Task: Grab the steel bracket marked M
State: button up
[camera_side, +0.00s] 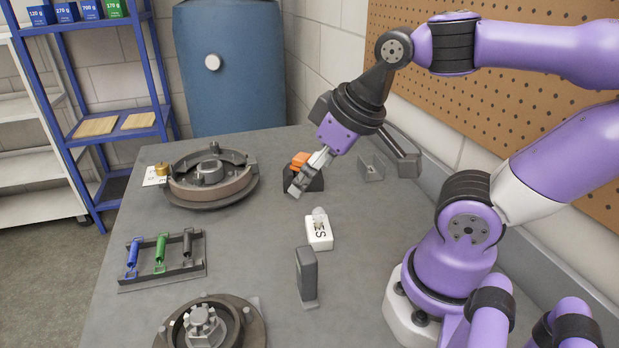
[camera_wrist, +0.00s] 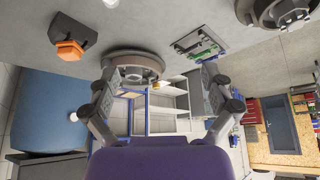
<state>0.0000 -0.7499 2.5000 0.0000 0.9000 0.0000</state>
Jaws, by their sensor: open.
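My gripper (camera_side: 300,183) hangs over the table's middle, near a dark block with an orange top (camera_side: 301,160), partly overlapping it in the side view. In the wrist view my gripper's fingers (camera_wrist: 160,80) are spread apart with nothing held between them. A grey upright metal bracket (camera_side: 306,275) stands toward the front of the table, well apart from my gripper. A smaller grey bracket (camera_side: 371,168) stands near the wall, right of my gripper. I can read no M on either, so I cannot tell which is marked.
A white labelled piece (camera_side: 319,232) lies mid-table. A brake drum assembly (camera_side: 208,178) is at back left, a rack with blue, green and dark springs (camera_side: 160,262) at left, and a hub (camera_side: 205,330) at front. A blue barrel (camera_side: 230,70) stands behind.

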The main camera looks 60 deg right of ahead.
jog(key=w+d+r+m+g+h, duration=0.1)
jog(key=w+d+r+m+g, duration=0.2)
jog(key=d, duration=0.4)
jog(key=m+g+y, duration=0.1)
jog(key=m+g, duration=0.2)
jog(key=m, duration=0.4)
send_over(370, 173)
notch_tip(370, 173, down, 13)
jog(key=shift+w+f, duration=0.1)
jog(key=shift+f, duration=0.05)
notch_tip(370, 173, down, 6)
jog(key=shift+d, duration=0.1)
jog(key=c, duration=1.5)
